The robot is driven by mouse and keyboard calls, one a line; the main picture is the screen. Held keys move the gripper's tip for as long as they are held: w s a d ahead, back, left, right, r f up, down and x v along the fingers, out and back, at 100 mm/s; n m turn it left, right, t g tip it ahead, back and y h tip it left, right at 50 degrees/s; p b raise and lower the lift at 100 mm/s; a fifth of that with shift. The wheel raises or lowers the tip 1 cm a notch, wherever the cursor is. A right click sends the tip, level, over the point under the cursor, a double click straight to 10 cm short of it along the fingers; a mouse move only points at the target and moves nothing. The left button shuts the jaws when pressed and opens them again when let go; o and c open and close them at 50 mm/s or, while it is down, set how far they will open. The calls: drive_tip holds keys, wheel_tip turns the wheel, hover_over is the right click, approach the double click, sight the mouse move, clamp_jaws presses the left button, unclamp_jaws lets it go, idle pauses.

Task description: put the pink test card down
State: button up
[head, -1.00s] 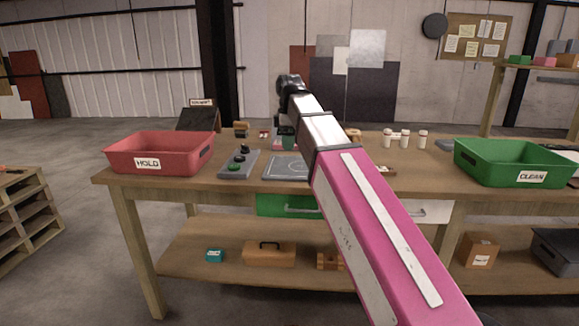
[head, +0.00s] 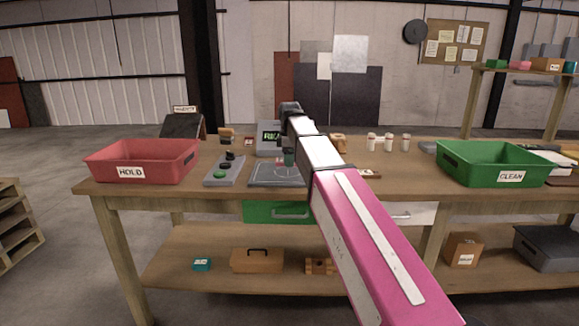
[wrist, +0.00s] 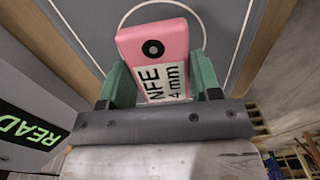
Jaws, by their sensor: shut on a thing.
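A grey mat (wrist: 223,18) with a white circle lies beyond the card. In the head view my gripper (head: 288,157) is over the mat (head: 262,180), and the card is mostly hidden there. I cannot tell whether the card touches the mat.
A detector with a green-lit display (head: 271,137) stands behind the mat; its display reads "READ" in the wrist view (wrist: 28,133). A button box (head: 224,169) is left of the mat. A red HOLD bin (head: 143,163) and green CLEAN bin (head: 492,165) flank the table.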

drive_tip(key=shift+f, duration=1.4)
drive_tip(key=shift+f, duration=0.15)
drive_tip(key=o, duration=0.9)
drive_tip(key=shift+o, duration=0.2)
wheel_tip(320, 180, up, 12)
drive_tip(key=shift+r, duration=0.2)
